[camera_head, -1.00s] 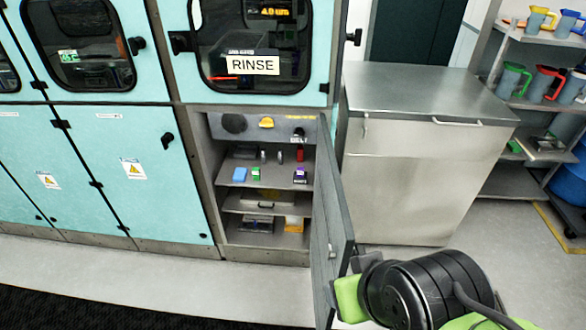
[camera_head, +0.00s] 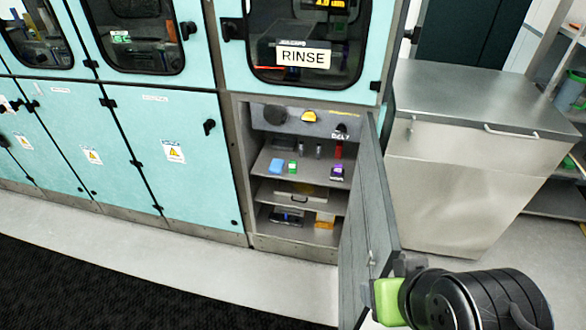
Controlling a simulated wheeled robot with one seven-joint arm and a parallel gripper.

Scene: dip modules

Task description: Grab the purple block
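The purple block (camera_head: 337,172) is small and dark purple with a pale patch. It stands at the right of the upper shelf (camera_head: 312,176) inside the open cabinet under the RINSE window. My gripper (camera_head: 388,292) is at the lower right, beside the outer side of the open cabinet door (camera_head: 368,225). It is well in front of and below the block. A green pad shows at its end, close to the door edge. The view does not show whether the fingers are apart or closed, or whether they touch the door.
A blue block (camera_head: 276,166) and a green block (camera_head: 293,167) share the shelf, with a red item (camera_head: 338,150) behind. An orange-yellow box (camera_head: 325,220) is on the bottom shelf. A steel cabinet (camera_head: 455,160) stands right of the door. Floor in front is clear.

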